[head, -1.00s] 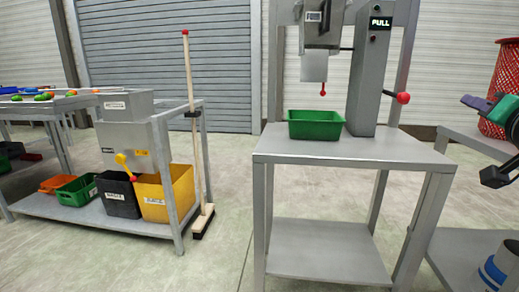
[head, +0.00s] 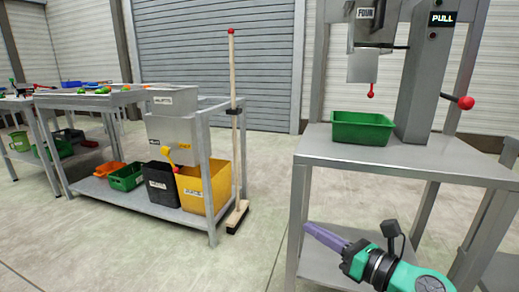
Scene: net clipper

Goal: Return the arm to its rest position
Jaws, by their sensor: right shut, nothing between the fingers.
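My right gripper (head: 312,231) is at the lower right of the head view, with its purple fingers pointing left. The fingers are shut and hold nothing. The green and black forearm (head: 390,268) runs from the gripper to the bottom right edge. The gripper appears in front of the lower shelf of the grey machine table, below the tabletop. My left gripper is out of view.
The machine table (head: 400,165) carries a green bin (head: 362,128) and a press with a red-knobbed lever (head: 466,103). A sorting bench on the left holds a yellow bin (head: 204,188) and other bins. A broom (head: 232,120) stands beside it. Open floor lies between.

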